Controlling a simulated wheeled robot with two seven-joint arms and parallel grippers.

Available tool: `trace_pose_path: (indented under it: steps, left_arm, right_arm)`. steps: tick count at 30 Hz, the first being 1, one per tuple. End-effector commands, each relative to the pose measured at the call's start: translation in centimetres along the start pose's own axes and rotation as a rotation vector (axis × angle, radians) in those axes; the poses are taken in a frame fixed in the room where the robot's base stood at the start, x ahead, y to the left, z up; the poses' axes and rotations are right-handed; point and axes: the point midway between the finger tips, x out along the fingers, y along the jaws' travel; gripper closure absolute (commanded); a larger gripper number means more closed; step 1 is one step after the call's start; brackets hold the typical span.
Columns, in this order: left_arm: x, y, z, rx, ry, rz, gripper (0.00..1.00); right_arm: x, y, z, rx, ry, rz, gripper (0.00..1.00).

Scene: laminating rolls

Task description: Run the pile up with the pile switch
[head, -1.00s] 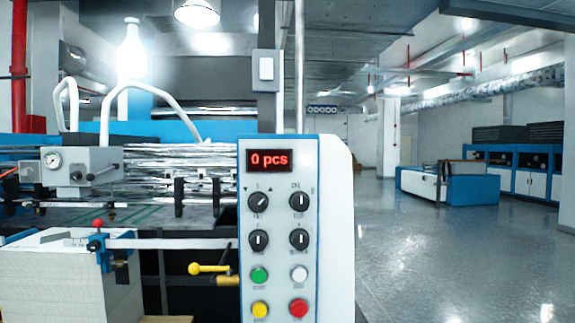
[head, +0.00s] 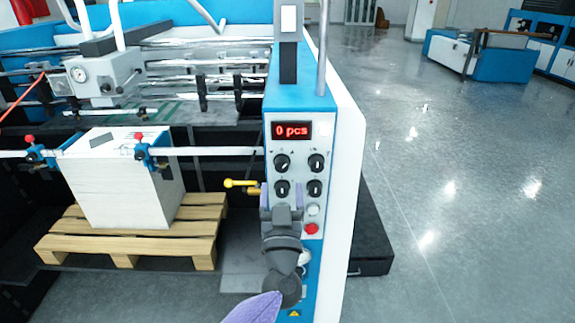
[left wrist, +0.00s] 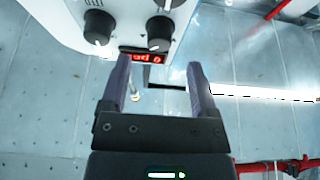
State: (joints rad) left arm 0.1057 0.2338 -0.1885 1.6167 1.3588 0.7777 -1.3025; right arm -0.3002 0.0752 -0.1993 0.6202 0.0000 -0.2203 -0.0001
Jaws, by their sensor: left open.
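The pile switch (head: 282,162) is the black upper-left knob on the control panel (head: 327,190), under a red display reading 0 pcs (head: 290,130). The knob also shows in the left wrist view (left wrist: 159,33), where the panel appears upside down. The pile (head: 120,185) is a white paper stack on a wooden pallet. My left gripper (head: 282,194) is open and empty, in front of the panel just below the pile switch. In the left wrist view its fingers (left wrist: 158,82) stand apart, with the knobs beyond their tips. The gripper hides the green and yellow buttons. My right gripper is not in view.
Other knobs sit close by: upper right (head: 316,162), lower left (head: 282,188) and lower right (head: 315,188). A white button (head: 313,210) and a red button (head: 311,229) lie below. A yellow lever (head: 241,183) sticks out left of the panel. Open floor lies to the right.

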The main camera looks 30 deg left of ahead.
Motion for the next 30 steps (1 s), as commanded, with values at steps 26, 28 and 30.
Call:
trace_pose_path:
  steps: [26, 28, 30]
  left_arm:
    - [4.6, 0.1, 0.1, 0.0, -0.002, 0.003, 0.86]
    - [4.6, 0.1, 0.1, 0.0, -0.002, 0.003, 1.0]
    - [4.6, 0.1, 0.1, 0.0, -0.002, 0.003, 1.0]
  right_arm:
    - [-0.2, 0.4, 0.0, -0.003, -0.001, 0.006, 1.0]
    - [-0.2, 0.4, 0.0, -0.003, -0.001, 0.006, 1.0]
    - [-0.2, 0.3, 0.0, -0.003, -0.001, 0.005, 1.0]
